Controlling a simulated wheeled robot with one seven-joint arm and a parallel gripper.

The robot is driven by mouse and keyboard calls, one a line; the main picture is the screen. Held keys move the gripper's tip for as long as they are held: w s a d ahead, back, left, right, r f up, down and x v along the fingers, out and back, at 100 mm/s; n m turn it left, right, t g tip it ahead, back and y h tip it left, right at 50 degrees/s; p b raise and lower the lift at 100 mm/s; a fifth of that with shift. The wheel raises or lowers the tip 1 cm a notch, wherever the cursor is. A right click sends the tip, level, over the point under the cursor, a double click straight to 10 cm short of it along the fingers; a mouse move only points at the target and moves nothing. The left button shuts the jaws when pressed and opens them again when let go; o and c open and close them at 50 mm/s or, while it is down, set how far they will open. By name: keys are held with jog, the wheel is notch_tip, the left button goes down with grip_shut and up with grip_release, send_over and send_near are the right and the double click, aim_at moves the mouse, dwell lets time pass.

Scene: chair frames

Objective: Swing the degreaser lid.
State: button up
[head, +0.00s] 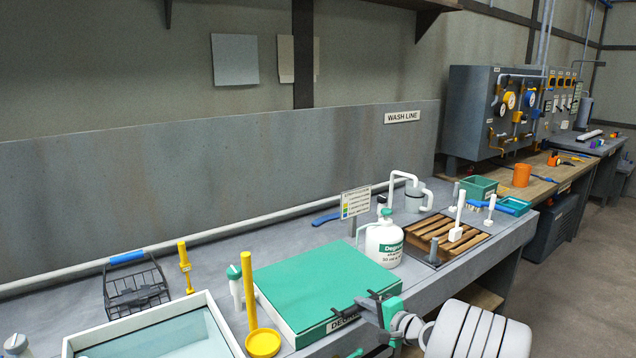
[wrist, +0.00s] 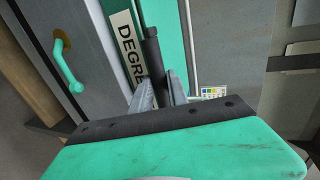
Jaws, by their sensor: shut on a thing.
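The degreaser lid (head: 315,280) is a flat green panel lying closed on a light box set in the bench. Its front carries a label reading "DEGRE…" (wrist: 128,48), partly hidden. My gripper (head: 372,302) is at the lid's front right edge. In the wrist view, my gripper (wrist: 160,92) has its grey fingers on either side of a dark bar handle (wrist: 152,55) by the label. It is shut on this handle. The fingertips' exact contact is partly hidden.
A white degreaser jug (head: 383,245) stands behind the lid's right side, with a small sign (head: 355,202) beside it. A yellow post and cup (head: 263,343) and an open tray (head: 215,325) are to the left. A wooden rack (head: 448,240) lies to the right. A green hook (wrist: 66,70) shows below.

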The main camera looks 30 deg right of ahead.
jog(key=shift+r, duration=0.1)
grip_shut()
jog(key=r+p, duration=0.2)
jog(key=w+r+p, duration=0.1)
jog(key=r+p, duration=0.1)
jog(key=r, duration=0.1)
jog(key=r+p, duration=0.2)
jog(key=r, duration=0.1)
jog(key=shift+w, duration=0.25)
jog(key=shift+r, duration=0.25)
jog(key=w+r+p, duration=0.3)
jog(key=r+p, duration=0.2)
jog(key=r, duration=0.1)
jog(key=shift+r, duration=0.4)
jog(key=shift+w, duration=0.1)
